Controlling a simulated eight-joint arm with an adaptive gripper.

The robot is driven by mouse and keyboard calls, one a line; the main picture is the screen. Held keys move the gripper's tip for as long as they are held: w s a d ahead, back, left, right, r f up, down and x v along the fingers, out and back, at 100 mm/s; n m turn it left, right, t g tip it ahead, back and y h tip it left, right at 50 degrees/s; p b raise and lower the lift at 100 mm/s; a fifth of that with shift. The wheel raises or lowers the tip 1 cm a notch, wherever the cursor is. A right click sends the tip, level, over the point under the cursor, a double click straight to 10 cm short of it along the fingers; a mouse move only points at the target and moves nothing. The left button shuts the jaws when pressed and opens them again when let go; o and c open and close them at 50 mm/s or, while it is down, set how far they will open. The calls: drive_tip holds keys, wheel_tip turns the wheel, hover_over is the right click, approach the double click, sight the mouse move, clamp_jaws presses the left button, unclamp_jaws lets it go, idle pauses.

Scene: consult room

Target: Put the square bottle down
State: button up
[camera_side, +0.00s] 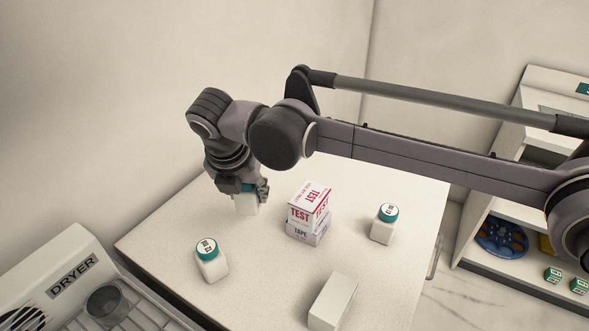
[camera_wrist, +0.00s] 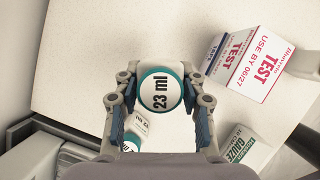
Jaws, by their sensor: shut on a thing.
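The square bottle (camera_side: 245,204) is white with a teal cap. My gripper (camera_side: 250,188) is shut on it near the cap, toward the far left part of the table in the side view. The bottle looks about upright. I cannot tell whether its base touches the white table (camera_side: 180,240). My fingers hide part of the bottle.
A similar teal-capped bottle (camera_side: 212,264) stands at the front left, another (camera_side: 384,226) to the right. A TEST box (camera_side: 309,206) rests on a TAPE box (camera_side: 306,235) near the middle. A white box (camera_side: 333,301) is at the front. A dryer (camera_side: 60,270) is beside the table.

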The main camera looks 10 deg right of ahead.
drive_tip(key=shift+f, duration=3.1)
drive_tip(key=shift+f, duration=0.1)
drive_tip(key=o, duration=1)
drive_tip(key=shift+o, duration=0.2)
